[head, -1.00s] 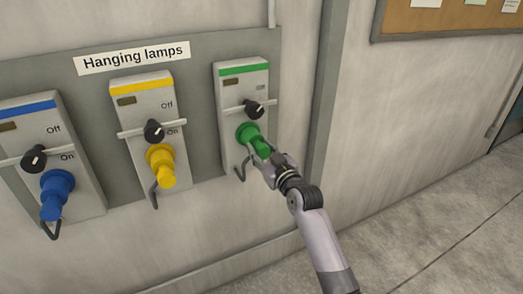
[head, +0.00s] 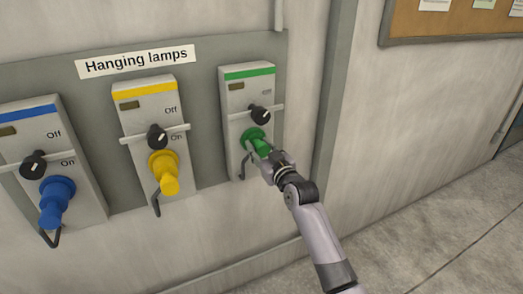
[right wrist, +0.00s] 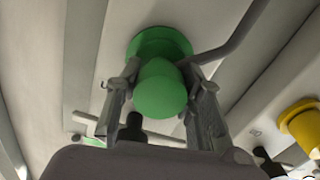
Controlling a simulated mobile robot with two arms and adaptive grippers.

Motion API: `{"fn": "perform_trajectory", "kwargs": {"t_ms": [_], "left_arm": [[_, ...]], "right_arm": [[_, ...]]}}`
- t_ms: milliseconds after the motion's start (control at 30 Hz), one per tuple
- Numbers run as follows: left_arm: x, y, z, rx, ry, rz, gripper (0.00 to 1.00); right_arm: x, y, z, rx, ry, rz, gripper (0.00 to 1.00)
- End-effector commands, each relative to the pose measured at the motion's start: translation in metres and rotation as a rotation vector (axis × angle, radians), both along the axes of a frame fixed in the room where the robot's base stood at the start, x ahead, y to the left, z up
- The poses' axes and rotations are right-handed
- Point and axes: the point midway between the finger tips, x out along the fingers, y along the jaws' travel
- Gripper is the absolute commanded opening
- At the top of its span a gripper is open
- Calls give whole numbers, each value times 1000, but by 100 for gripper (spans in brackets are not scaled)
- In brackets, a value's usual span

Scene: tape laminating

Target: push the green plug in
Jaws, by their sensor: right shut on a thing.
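The green plug (head: 259,146) sits at the socket on the green-striped box (head: 234,102), the rightmost of the three on the wall panel. Its round green flange lies against the box; I cannot tell how deep it is seated. My right gripper (head: 268,154) is shut on the plug from the lower right. In the right wrist view the two fingers flank the green plug (right wrist: 160,90), one on each side. The black knob (head: 260,115) is just above the plug. My left gripper is not in view.
A yellow plug (head: 164,172) and a blue plug (head: 55,200) are on the boxes to the left, each with a black knob above. A thin bar crosses each box at knob height. A vertical post (head: 335,100) stands right of the panel.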

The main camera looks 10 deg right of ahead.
Motion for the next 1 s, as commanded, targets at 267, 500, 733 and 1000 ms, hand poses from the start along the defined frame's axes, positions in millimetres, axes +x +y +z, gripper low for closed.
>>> {"fn": "perform_trajectory", "kwargs": {"t_ms": [267, 500, 733, 1000], "left_arm": [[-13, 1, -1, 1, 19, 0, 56], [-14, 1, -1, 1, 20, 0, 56], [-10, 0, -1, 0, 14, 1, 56], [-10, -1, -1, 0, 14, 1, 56]], "right_arm": [[0, 0, 1, 1, -3, 0, 48], [0, 0, 1, 0, -2, 0, 56], [-3, -1, 0, 0, -1, 0, 56], [-41, -10, -1, -1, -1, 0, 56]]}}
